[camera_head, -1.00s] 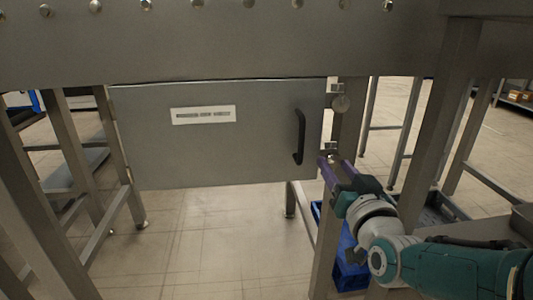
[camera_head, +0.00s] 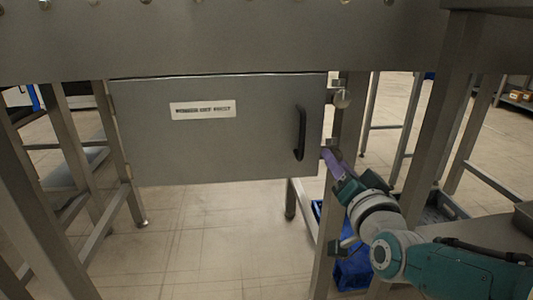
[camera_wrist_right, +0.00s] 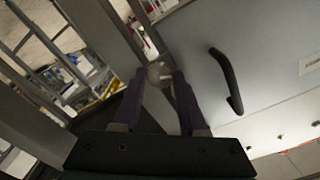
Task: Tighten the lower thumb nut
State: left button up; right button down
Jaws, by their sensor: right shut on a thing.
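A grey metal door (camera_head: 220,130) with a black handle (camera_head: 300,133) and a white label is closed under the conveyor frame. The upper thumb nut (camera_head: 342,98), a round metal knob, sits by the door's upper right edge. My right gripper (camera_head: 329,150) reaches in from the lower right, at the door's right edge below the upper nut. Its purple fingers also show in the right wrist view (camera_wrist_right: 159,80), shut on the lower thumb nut (camera_wrist_right: 157,70). The fingers partly hide this nut in the head view. My left gripper is in neither view.
A steel leg (camera_head: 347,130) stands just right of the door, close to my right gripper. Another leg (camera_head: 440,115) stands farther right. A blue crate (camera_head: 352,272) is on the floor below my right arm. The floor below the door is clear.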

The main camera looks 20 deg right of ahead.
jog(key=shift+m, duration=0.4)
jog(key=shift+c, duration=2.2)
grip_release()
jog(key=p+v, duration=0.5)
jog(key=v, duration=0.5)
jog(key=shift+d, duration=0.1)
